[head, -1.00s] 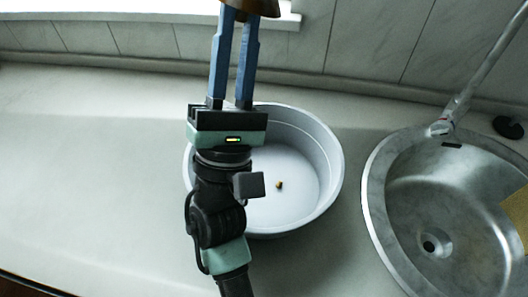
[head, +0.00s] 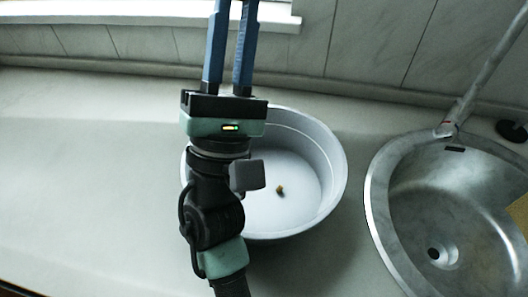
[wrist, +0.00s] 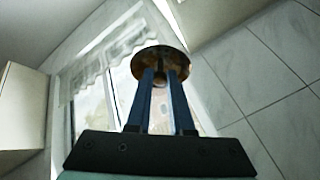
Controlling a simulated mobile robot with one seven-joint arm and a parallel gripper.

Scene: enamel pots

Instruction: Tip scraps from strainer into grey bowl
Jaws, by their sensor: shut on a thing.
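The grey bowl (head: 329,165) stands on the counter in the head view, partly hidden on its left by my arm. One small brown scrap (head: 280,190) lies on its floor. My gripper (wrist: 160,77) is shut on a round brass-brown thing, which I take for the strainer (wrist: 143,60). In the wrist view it sits at the fingertips with its round face towards the camera. In the head view the blue fingers run past the top edge, so the strainer is out of sight there. I cannot tell whether scraps are in it.
A round steel sink (head: 405,190) with a tap (head: 462,105) is right of the bowl, with a yellowish thing (head: 519,212) at its right edge. A tiled wall (head: 375,45) and window sill (head: 150,14) stand behind. The counter left of the bowl is clear.

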